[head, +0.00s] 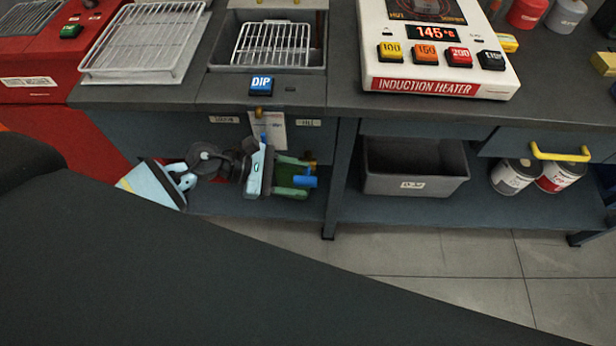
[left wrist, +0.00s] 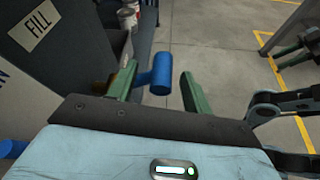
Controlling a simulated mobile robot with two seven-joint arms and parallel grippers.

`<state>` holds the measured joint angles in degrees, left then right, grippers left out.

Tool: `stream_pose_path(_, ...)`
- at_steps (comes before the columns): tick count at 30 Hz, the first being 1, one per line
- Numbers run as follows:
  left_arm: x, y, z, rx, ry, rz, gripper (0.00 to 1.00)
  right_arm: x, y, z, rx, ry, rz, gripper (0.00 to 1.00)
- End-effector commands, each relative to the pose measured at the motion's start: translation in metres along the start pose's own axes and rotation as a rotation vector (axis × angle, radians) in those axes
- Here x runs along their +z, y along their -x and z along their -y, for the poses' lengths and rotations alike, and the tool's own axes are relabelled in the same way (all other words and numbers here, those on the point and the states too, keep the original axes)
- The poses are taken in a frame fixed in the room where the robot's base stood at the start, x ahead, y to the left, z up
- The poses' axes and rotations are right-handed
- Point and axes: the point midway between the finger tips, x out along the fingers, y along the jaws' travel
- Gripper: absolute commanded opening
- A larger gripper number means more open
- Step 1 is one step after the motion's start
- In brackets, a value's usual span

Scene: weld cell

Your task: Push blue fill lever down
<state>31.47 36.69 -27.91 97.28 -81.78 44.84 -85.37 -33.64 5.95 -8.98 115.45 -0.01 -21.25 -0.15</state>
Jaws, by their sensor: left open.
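The blue fill lever (head: 306,181) sticks out below the bench front, under the FILL label (head: 308,122). It also shows in the left wrist view as a blue cylinder on a short stem (left wrist: 161,74). My left gripper (head: 298,176) points right, its two green fingers parted. The lever is not gripped.
A DIP button (head: 262,85) and wire rack (head: 272,44) are above, with the induction heater (head: 440,60) to the right. A grey bin (head: 415,168) and cans (head: 514,176) stand on the lower shelf. Another blue part (left wrist: 10,148) shows at the left wrist view's left edge.

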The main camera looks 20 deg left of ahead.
Motion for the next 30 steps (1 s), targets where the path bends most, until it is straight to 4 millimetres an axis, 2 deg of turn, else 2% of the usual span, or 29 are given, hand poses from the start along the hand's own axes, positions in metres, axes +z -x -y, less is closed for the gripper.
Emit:
stream_pose_path(3,0.001,-0.016,-0.001,0.001,0.0,0.002,0.5,-0.002,0.002,0.0,0.0,0.001,-0.003,0.36)
stream_pose_path(7,0.001,-0.027,0.0,0.0,0.0,0.0,0.5,-0.003,0.002,0.0,0.001,0.001,-0.003,0.36)
stream_pose_path(18,0.0,-0.032,0.001,-0.001,0.001,0.0,0.48,-0.003,0.003,-0.001,0.001,0.002,-0.002,0.36)
stream_pose_path(27,0.0,-0.031,0.001,-0.001,0.001,0.0,0.09,-0.002,0.003,-0.001,0.001,0.002,-0.001,0.36)
stream_pose_path(30,0.0,-0.031,0.001,-0.002,0.002,-0.001,0.0,-0.002,0.003,-0.001,0.002,0.002,-0.001,0.36)
